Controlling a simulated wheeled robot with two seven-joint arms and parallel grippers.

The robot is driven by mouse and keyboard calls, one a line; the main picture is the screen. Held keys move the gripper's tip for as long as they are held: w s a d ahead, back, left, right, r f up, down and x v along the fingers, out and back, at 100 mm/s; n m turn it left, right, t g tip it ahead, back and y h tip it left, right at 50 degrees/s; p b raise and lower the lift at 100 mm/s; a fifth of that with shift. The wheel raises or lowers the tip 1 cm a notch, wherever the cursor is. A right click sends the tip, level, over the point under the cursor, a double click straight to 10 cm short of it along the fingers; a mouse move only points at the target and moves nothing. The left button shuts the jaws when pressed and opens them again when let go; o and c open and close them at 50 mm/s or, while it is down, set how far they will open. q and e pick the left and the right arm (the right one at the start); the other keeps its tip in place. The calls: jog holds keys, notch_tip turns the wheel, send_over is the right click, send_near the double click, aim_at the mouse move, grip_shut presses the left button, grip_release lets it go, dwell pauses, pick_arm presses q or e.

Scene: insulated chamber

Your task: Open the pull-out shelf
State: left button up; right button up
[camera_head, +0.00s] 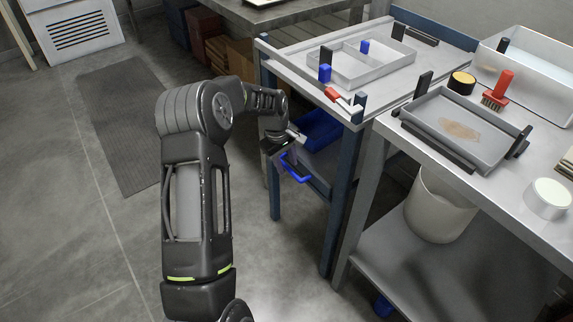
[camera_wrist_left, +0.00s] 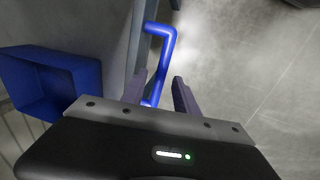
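The pull-out shelf (camera_head: 316,181) is a grey panel under the left table, with a blue handle (camera_head: 295,169) on its front edge. My left gripper (camera_head: 284,152) is at this handle, reaching in from the left. In the left wrist view the blue handle (camera_wrist_left: 165,62) runs down between the two dark fingers of my left gripper (camera_wrist_left: 162,92). The fingers stand apart with a gap beside the handle; whether either touches it I cannot tell. My right gripper is not in view.
A blue bin (camera_head: 318,130) sits under the table behind the handle; it also shows in the left wrist view (camera_wrist_left: 75,75). A blue table leg (camera_head: 343,195) stands right of the handle. A steel table (camera_head: 400,125) is at right. The floor (camera_head: 70,200) at left is clear.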

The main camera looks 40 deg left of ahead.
pick_arm(q)
jog(key=shift+f, duration=0.1)
jog(key=shift+c, duration=0.5)
grip_shut()
dwell(0.9)
